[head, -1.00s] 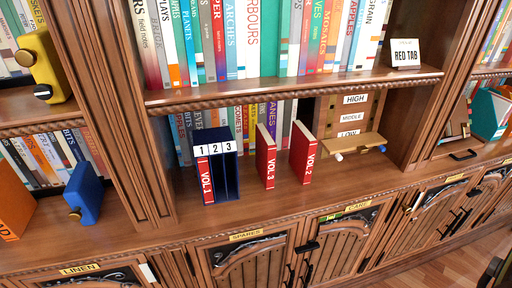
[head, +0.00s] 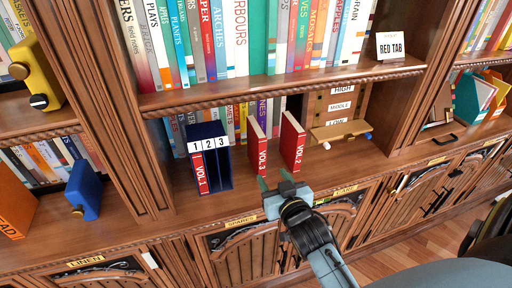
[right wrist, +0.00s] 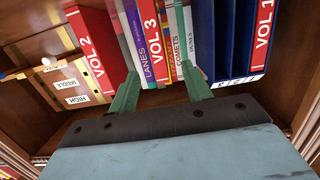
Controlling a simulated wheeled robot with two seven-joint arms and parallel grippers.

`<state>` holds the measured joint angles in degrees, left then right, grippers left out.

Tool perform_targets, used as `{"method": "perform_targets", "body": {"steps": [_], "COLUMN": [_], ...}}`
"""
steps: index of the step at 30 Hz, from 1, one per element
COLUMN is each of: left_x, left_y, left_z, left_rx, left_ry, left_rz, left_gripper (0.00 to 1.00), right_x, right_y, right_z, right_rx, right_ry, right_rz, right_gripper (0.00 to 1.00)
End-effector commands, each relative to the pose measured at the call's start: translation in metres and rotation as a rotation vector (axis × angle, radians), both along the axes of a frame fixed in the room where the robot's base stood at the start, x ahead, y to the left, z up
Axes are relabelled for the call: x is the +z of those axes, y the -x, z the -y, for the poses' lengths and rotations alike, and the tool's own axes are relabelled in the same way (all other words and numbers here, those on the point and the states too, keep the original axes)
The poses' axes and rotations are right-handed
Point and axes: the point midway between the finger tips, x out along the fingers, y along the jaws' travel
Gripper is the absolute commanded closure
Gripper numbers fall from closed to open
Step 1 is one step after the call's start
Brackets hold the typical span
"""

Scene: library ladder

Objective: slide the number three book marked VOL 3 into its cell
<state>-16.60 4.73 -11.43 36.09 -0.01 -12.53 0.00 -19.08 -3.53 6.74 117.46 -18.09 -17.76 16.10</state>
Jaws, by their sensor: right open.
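The red VOL 3 book (head: 257,152) stands upright on the shelf with its spine facing out, apart from the blue slipcase (head: 222,180). The slipcase has cells labelled 1, 2 and 3. The red VOL 1 book (head: 199,174) is in cell 1; cells 2 and 3 look empty. The red VOL 2 book (head: 292,146) stands right of VOL 3. My right gripper (head: 275,180) is open and empty, in front of VOL 3's lower spine. In the right wrist view, the VOL 3 book (right wrist: 148,22) shows between the green fingers. My left gripper is not in view.
A small wooden rack (head: 340,129) labelled HIGH, MIDDLE, LOW stands right of VOL 2. A row of books stands behind. The upper shelf board (head: 240,91) overhangs the bay. A blue object (head: 85,190) and a yellow object (head: 36,72) are at the left.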

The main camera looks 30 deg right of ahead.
Motion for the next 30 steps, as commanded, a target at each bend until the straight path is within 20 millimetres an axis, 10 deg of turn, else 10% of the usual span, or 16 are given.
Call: {"method": "perform_targets", "body": {"steps": [6, 30], "left_x": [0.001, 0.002], "left_y": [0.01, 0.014], "left_z": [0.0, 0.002], "left_rx": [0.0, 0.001], "left_ry": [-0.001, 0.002], "left_rz": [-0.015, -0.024], "left_gripper": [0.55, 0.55], "right_x": [0.039, 0.044], "right_y": [-0.012, -0.117], "right_z": [0.01, 0.034], "right_rx": [-0.014, -0.013], "right_ry": [0.019, 0.021], "right_rz": [0.153, 0.156], "right_gripper": [0.51, 0.51]}}
